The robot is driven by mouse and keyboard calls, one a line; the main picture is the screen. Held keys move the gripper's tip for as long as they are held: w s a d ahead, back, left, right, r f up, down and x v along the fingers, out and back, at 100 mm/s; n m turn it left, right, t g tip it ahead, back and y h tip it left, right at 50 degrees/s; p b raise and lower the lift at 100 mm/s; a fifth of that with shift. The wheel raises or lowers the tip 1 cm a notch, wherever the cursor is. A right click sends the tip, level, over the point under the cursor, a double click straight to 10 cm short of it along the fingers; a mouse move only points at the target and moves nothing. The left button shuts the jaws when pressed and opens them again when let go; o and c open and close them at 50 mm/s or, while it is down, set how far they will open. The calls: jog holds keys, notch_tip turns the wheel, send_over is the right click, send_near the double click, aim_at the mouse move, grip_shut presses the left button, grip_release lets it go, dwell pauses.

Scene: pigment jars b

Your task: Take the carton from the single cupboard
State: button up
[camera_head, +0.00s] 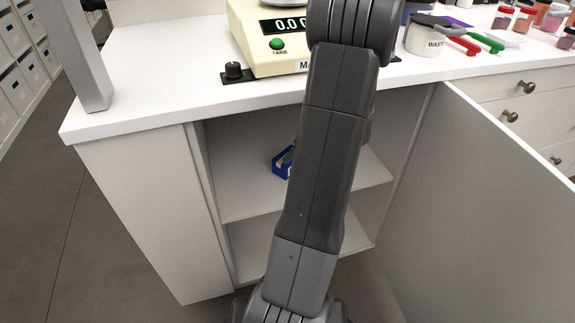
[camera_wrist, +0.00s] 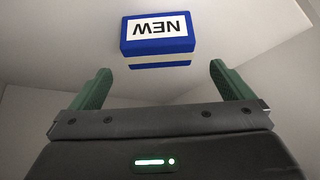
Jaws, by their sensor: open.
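The carton (camera_wrist: 157,45) is a blue box with a white label reading "NEW", upside down in the wrist view. It lies on the cupboard's shelf, beyond and between the fingertips of my gripper (camera_wrist: 161,80), which is open and empty. In the head view the carton (camera_head: 279,164) shows as a small blue corner, mostly hidden behind my arm. The cupboard (camera_head: 240,150) under the counter stands open, with an inner shelf (camera_head: 245,201).
The open cupboard door (camera_head: 490,190) stands at the right. The white counter (camera_head: 150,75) overhangs the opening and bears a scale (camera_head: 270,45), a waste tub (camera_head: 422,40) and several jars. The shelf around the carton looks clear, though my arm hides part.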

aim_at(282, 170)
jog(key=b+x, duration=0.6)
jog(key=x, duration=0.3)
jog(key=shift+w+f, duration=0.1)
jog(key=shift+w, duration=0.05)
jog(key=c, duration=0.7)
jog(key=shift+c, duration=0.2)
